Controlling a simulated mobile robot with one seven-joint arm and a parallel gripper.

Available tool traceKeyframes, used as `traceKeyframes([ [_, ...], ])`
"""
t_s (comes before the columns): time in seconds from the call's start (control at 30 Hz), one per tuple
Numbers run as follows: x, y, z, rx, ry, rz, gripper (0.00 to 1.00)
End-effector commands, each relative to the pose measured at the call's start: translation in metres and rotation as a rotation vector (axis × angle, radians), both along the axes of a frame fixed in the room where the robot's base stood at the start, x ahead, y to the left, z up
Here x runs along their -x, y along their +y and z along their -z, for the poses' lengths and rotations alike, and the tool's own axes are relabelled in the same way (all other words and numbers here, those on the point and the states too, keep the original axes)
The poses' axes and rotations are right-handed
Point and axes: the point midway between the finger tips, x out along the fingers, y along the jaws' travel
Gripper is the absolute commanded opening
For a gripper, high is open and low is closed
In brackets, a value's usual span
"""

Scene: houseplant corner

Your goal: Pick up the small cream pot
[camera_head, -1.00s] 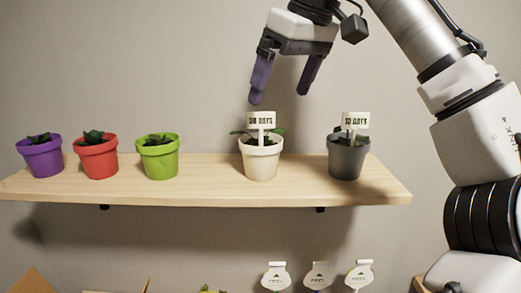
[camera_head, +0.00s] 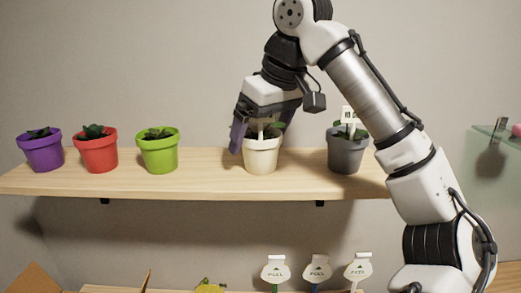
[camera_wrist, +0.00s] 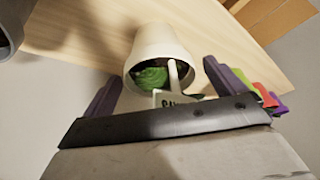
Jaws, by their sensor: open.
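The small cream pot (camera_head: 262,158) stands upright on the wooden shelf, holding a small green plant and a white label. The label's face is mostly hidden by my gripper in the head view. My gripper (camera_head: 262,142) is open, with its purple fingers lowered around the plant and the pot's upper part. In the wrist view, the cream pot (camera_wrist: 158,46) appears between the two purple fingers, with the plant and label near the palm. A gap shows between the pot and each finger there. I cannot tell whether either finger touches the pot.
On the wooden shelf (camera_head: 215,186) stand a purple pot (camera_head: 40,153), a red pot (camera_head: 96,154) and a green pot (camera_head: 157,154) at left. A grey pot (camera_head: 344,155) with a label stands close at right, beside my arm. White tags (camera_head: 317,269) show below.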

Motion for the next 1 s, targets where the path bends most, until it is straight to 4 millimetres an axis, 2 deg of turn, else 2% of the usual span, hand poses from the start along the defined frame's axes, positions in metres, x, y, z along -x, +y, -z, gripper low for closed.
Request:
traceKeyframes([
  [0.2,-0.006,0.007,0.02,-0.001,0.0,-0.001,0.96],
  [0.47,-0.006,0.007,0.023,-0.001,-0.001,0.0,0.96],
  [0.87,-0.006,0.007,0.023,0.0,-0.001,0.0,0.46],
  [1.0,-0.006,0.007,0.022,0.0,-0.001,0.0,0.44],
])
